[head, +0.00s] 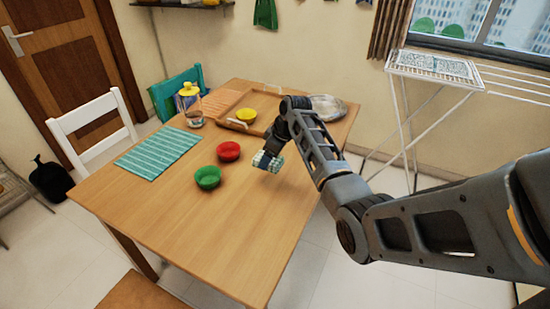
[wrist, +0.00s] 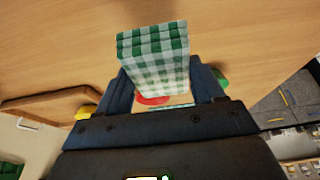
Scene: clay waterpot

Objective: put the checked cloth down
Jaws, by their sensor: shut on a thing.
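The checked cloth (wrist: 155,60) is a folded green-and-white block. It sits between the two fingers of my gripper (wrist: 165,90) in the wrist view. In the head view the cloth (head: 267,161) shows small and pale at the tip of my gripper (head: 269,152), over the wooden table (head: 225,240). It is to the right of the red bowl (head: 228,151). I cannot tell whether the cloth touches the tabletop.
A green bowl (head: 208,177), a teal striped mat (head: 158,152) and a yellow-lidded jar (head: 190,104) are on the table's left. A wooden tray (head: 268,98) with a yellow bowl (head: 246,115) is at the back. A crumpled grey thing (head: 327,107) lies behind my arm. The table's front is clear.

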